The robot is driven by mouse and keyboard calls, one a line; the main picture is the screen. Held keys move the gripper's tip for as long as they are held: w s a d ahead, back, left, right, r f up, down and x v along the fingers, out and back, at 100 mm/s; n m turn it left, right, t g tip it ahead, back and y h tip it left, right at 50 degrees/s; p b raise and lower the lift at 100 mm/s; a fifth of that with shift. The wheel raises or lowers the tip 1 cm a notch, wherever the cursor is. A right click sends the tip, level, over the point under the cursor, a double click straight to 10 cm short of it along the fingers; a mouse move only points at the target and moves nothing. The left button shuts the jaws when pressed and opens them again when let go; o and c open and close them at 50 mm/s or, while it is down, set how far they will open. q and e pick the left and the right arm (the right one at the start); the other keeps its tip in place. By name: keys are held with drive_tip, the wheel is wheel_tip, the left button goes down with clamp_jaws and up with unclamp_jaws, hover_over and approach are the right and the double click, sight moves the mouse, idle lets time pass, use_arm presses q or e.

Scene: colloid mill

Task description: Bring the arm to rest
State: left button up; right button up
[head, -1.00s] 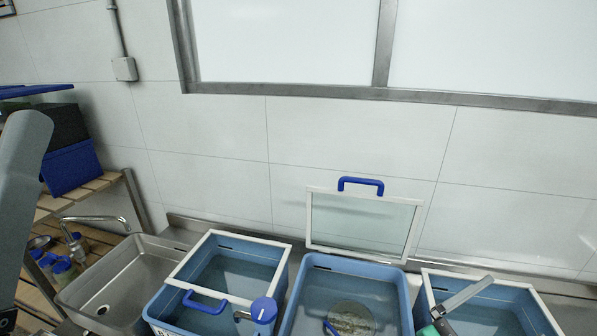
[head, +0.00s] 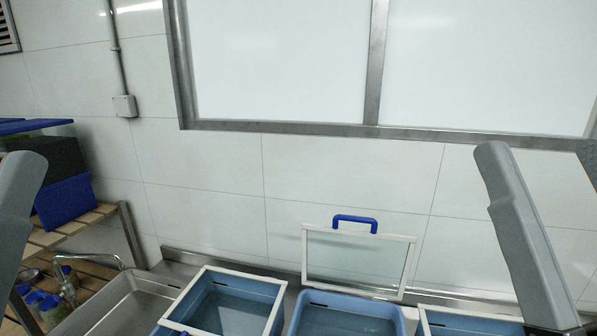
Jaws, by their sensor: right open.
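My right arm's grey link (head: 530,235) stands tall at the right in the head view, with its rounded top in front of the wall. My left arm's grey link (head: 15,210) rises at the left edge. The jaws of both grippers are out of the picture, so nothing held can be seen.
A glass lid (head: 352,264) with a blue handle (head: 355,219) stands upright behind the middle tub. A steel sink (head: 100,306) and a wooden shelf (head: 88,219) are at left.

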wheel_tip(320, 180, up, 20)
drive_tip(key=p, duration=1.7)
drive_tip(key=shift+y, duration=0.3)
drive_tip(key=shift+w, duration=0.1)
